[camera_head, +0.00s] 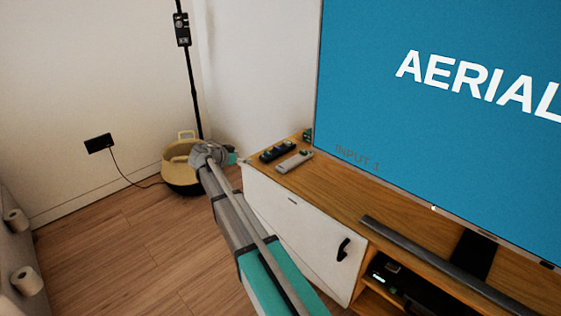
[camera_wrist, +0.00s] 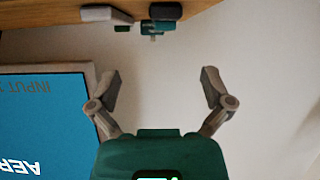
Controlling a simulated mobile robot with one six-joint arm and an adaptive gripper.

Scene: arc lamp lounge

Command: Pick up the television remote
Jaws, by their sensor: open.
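Two remotes lie side by side on the left end of the wooden TV cabinet: a black one (camera_head: 277,151) and a light grey one (camera_head: 294,161). I cannot tell which is the television remote.
The wooden cabinet (camera_head: 335,192) has a white door with a black handle. A large television (camera_head: 440,130) stands on it, with a soundbar (camera_head: 430,261) in front. A small dark green object (camera_head: 307,136) sits behind the remotes. A basket (camera_head: 180,170) and lamp pole (camera_head: 192,90) stand behind my arm.

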